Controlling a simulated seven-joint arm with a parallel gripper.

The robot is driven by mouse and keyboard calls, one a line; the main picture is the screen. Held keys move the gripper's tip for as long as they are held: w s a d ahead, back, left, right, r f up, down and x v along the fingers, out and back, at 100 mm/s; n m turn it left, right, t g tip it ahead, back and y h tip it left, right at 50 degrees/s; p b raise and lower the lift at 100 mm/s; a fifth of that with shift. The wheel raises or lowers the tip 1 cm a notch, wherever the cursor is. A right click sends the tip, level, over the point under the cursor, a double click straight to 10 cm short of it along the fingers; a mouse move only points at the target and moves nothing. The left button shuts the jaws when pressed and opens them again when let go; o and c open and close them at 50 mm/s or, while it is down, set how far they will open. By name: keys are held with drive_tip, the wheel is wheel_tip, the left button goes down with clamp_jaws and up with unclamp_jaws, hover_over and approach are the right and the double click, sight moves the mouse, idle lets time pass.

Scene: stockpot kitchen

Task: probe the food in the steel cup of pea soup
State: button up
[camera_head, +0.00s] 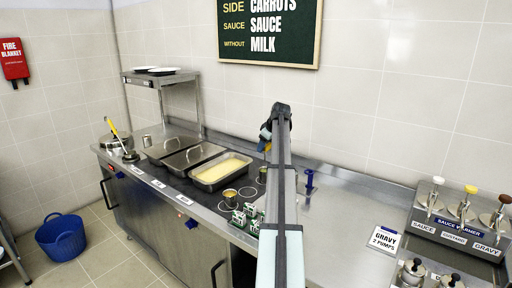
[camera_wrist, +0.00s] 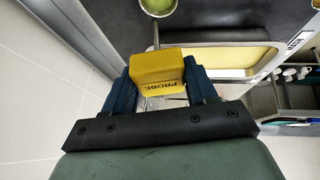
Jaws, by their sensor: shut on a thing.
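My gripper (camera_wrist: 158,72) is shut on the yellow block handle of the probe (camera_wrist: 160,68), which is marked PROBE. The probe's thin metal rod runs from the handle towards a small cup of green soup (camera_wrist: 158,6) at the top edge of the wrist view. I cannot tell whether the rod's tip is in the soup. In the head view my gripper (camera_head: 266,136) is partly hidden by my arm. Below it a small steel cup (camera_head: 262,175) stands on the counter, close beside my arm.
Another steel cup (camera_head: 230,198) with orange-brown food stands nearer the front. A steel pan of yellow food (camera_head: 221,171) and lidded pans are to the left. Small green-and-white packs (camera_head: 243,217) sit at the front edge. The counter (camera_head: 335,215) right of my arm is mostly clear.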

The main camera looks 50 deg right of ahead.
wheel_tip(320, 180, down, 8)
drive_tip(key=shift+r, duration=0.15)
idle(0.8)
idle(4.6)
drive_tip(key=shift+r, duration=4.4)
